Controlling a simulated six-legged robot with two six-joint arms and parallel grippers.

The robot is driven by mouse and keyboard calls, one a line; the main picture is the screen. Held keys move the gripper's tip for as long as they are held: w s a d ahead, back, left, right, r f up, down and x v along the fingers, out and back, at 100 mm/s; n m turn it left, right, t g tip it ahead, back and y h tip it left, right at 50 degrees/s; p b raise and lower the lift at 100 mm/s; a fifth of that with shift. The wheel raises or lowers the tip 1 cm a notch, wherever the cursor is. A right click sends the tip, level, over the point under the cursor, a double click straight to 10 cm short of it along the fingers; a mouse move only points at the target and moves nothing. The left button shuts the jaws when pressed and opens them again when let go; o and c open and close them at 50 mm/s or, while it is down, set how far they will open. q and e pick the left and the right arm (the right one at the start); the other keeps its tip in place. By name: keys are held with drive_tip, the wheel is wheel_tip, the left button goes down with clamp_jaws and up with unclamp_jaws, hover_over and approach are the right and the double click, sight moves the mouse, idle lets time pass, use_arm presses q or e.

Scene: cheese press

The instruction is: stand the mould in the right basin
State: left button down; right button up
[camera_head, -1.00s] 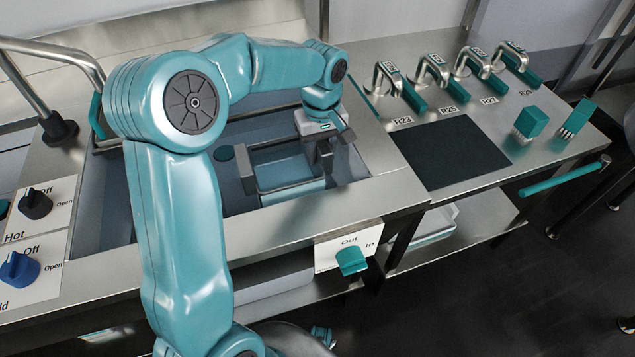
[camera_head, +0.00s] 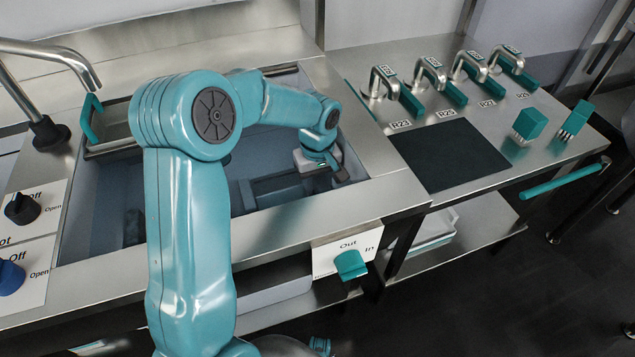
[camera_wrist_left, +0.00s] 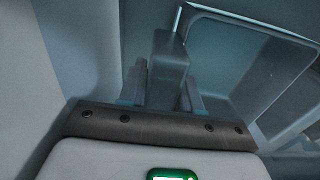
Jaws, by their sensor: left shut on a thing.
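The mould (camera_head: 277,190) looks like a grey rimmed box, low in the right part of the sunken sink. My left arm reaches over the sink, and my left gripper (camera_head: 335,172) is down inside it at the right end. In the left wrist view the gripper (camera_wrist_left: 160,90) is shut on a grey upright piece (camera_wrist_left: 168,72) beside the mould's pale rim (camera_wrist_left: 225,17). This piece seems to belong to the mould. My arm hides part of the sink, and whether the mould touches the floor cannot be told. My right gripper is not in view.
A metal frame with a teal grip (camera_head: 90,118) stands at the sink's left end, near the tap (camera_head: 60,60). A dark mat (camera_head: 450,155), several teal-handled levers and two brushes (camera_head: 530,123) are on the right counter. A teal lever (camera_head: 350,264) sticks out in front.

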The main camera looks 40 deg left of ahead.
use_arm(q)
drive_tip(key=c, duration=0.8)
unclamp_jaws()
drive_tip(key=shift+f, duration=0.1)
drive_tip(key=shift+r, duration=0.4)
wheel_tip(320, 180, up, 12)
drive_tip(key=p, duration=0.3)
drive_tip(key=shift+f, duration=0.2)
